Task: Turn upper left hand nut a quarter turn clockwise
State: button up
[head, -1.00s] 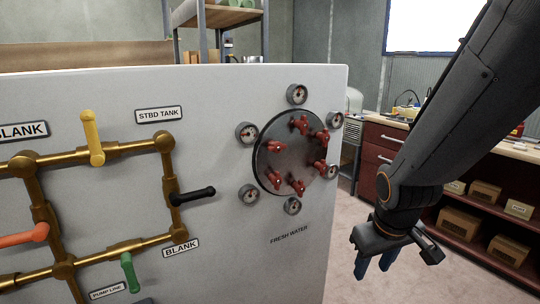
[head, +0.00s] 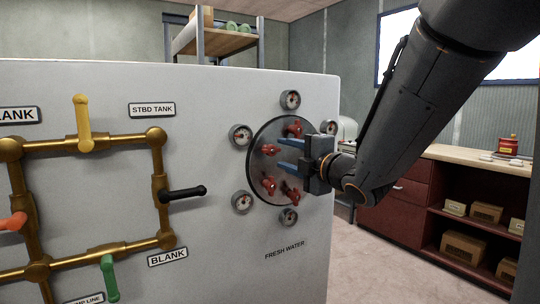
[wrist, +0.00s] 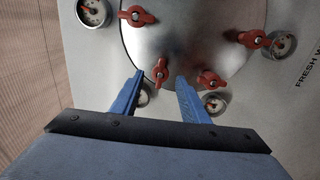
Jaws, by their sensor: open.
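A round grey metal plate (head: 259,172) on the white panel carries several red wing nuts. The upper left nut (head: 270,149) is just left of my fingertips; its wings look about level. My gripper (head: 279,155) is open, with its blue fingers pointing left across the plate. In the wrist view, which is turned, the upper left nut (wrist: 160,72) appears between the tips of my gripper (wrist: 160,78). I cannot tell whether the fingers touch it. The top nut (head: 293,128), lower left nut (head: 268,184) and bottom nut (head: 290,193) also show. My gripper hides the plate's right side.
Several gauges ring the plate, one at the upper left (head: 240,135). Brass pipes (head: 110,143) with a yellow handle (head: 83,123) and a black handle (head: 183,194) are on the panel's left. A red cabinet (head: 400,196) stands behind at the right.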

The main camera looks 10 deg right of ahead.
aim_at(275, 150)
jog(key=shift+x, duration=3.15)
jog(key=shift+d, duration=0.1)
jog(key=c, duration=0.9)
